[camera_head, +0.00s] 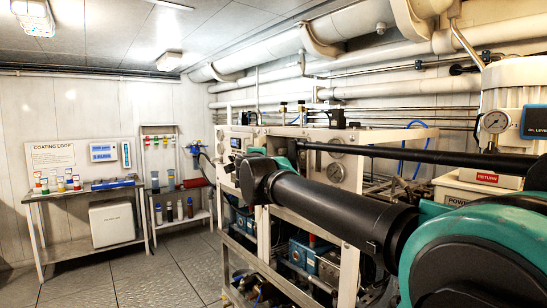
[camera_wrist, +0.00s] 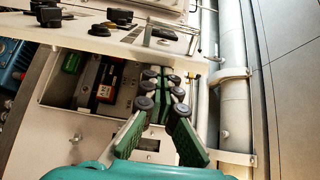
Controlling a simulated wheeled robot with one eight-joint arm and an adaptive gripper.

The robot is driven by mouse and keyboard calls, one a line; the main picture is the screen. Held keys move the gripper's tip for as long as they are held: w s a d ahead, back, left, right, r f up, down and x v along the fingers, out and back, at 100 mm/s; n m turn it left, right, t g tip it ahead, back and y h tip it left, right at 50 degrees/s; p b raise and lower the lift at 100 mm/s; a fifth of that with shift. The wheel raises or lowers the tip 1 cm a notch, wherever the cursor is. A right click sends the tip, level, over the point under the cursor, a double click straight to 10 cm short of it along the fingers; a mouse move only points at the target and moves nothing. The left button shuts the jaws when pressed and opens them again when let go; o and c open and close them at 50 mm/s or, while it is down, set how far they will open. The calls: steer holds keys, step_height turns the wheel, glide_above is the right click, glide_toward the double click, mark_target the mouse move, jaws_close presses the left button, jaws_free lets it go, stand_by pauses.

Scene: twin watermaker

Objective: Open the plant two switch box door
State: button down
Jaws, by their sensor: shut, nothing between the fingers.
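In the wrist view, a pale switch box (camera_wrist: 59,121) has an open front, with breakers (camera_wrist: 106,82) and a green part (camera_wrist: 72,62) visible inside. A pale panel with black knobs (camera_wrist: 132,36) extends along the top side of this opening. I cannot tell for certain whether that panel is the box's door, and I can read no plant number. My gripper (camera_wrist: 162,84) is shut and empty, with its green fingers in front of the right part of the opening. Contact with the box or panel cannot be made out.
A thick pale pipe (camera_wrist: 232,70) runs beside the box in the wrist view, with floor beyond it. In the head view, the machine frame (camera_head: 262,240) stands in the middle, partly behind my arm. A bench (camera_head: 85,192) stands at the left wall, with open floor (camera_head: 160,275) before it.

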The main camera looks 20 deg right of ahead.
steer(key=w+a+m+g+h, duration=0.7)
steer(key=w+a+h, duration=0.2)
steer(key=w+a, duration=0.9)
steer(key=shift+w+a+m+g, duration=0.2)
steer(key=shift+w+m+g, duration=0.1)
steer(key=shift+w, duration=0.35)
